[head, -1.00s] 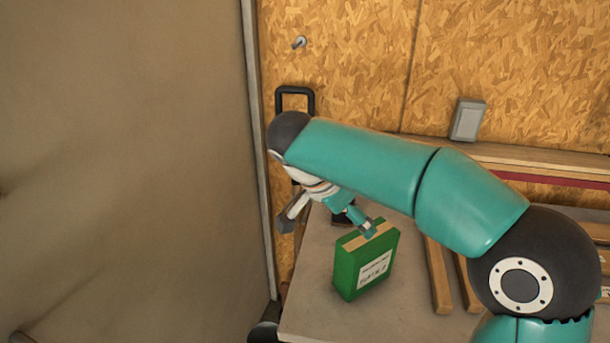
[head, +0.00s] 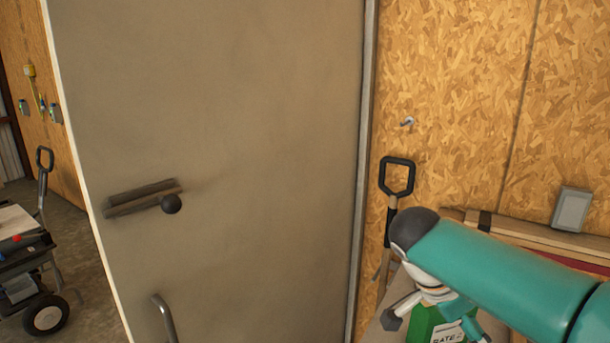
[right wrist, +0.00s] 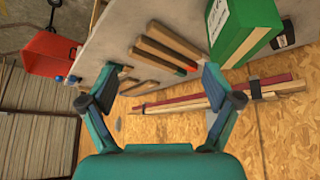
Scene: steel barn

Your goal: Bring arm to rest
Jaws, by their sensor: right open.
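My right arm comes in from the right in the head view, and its gripper (head: 426,314) hangs at the bottom, in front of a green box (head: 422,328) with a white label. In the right wrist view, my right gripper (right wrist: 162,88) has its fingers wide apart with nothing between them. The green box (right wrist: 243,30) stands on the grey tabletop (right wrist: 180,15), apart from the fingers. In the head view the box is cut off by the lower edge and partly covered by the gripper. My left gripper is in neither current view.
A large grey-brown door (head: 240,120) with a handle fills the middle. A shovel grip (head: 397,176) leans on the board wall (head: 450,100). A wheeled cart (head: 22,265) stands at left. Wooden bars (right wrist: 165,50) lie on the table; a red bin (right wrist: 50,52) shows beyond it.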

